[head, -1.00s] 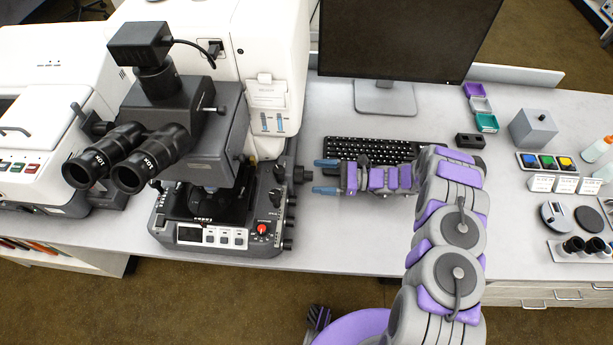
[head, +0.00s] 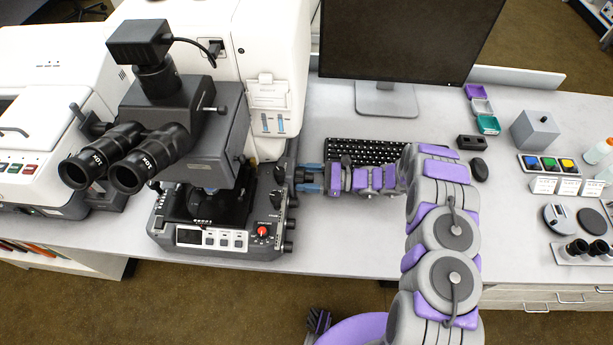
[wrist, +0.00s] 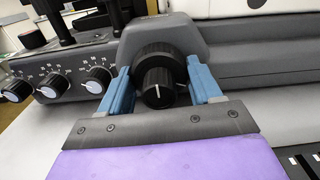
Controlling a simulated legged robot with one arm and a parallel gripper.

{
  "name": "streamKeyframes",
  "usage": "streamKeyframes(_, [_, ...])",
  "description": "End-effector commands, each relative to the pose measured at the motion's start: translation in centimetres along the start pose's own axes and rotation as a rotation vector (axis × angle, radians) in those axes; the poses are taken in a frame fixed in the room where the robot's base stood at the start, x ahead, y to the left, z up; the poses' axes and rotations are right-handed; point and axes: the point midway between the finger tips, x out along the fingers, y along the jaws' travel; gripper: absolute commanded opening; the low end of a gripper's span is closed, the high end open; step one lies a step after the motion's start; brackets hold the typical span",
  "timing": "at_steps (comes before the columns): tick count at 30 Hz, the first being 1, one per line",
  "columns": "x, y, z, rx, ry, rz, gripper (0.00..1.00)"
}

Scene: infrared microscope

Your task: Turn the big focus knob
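The big focus knob (wrist: 158,84) is a black ribbed knob with a smaller cap and a white mark, on the right side of the dark microscope base (head: 225,245). In the head view my gripper (head: 308,178) reaches it from the right, pointing left. In the wrist view my gripper (wrist: 160,85) has its two blue fingers spread, one on each side of the knob. Whether the fingers touch the knob's sides is not clear. In the head view the fingers largely hide the knob.
A keyboard (head: 375,152) lies just behind my arm. A monitor (head: 395,40) stands at the back. The bench front between microscope and arm is clear.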

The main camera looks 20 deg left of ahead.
Motion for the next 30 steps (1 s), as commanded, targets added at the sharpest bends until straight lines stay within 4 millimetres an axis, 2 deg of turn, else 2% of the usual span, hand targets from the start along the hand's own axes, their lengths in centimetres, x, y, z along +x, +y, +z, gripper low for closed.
streamKeyframes(1, [0.00, -0.04, 0.01, -0.001, 0.000, -0.001, 0.57])
streamKeyframes(9, [-0.01, -0.10, 0.01, -0.001, 0.000, -0.002, 0.33])
streamKeyframes(20, [0.01, -0.11, 0.11, -0.068, 0.000, -0.002, 0.33])
streamKeyframes(30, [0.06, -0.12, 0.20, -0.327, 0.000, -0.002, 0.33])
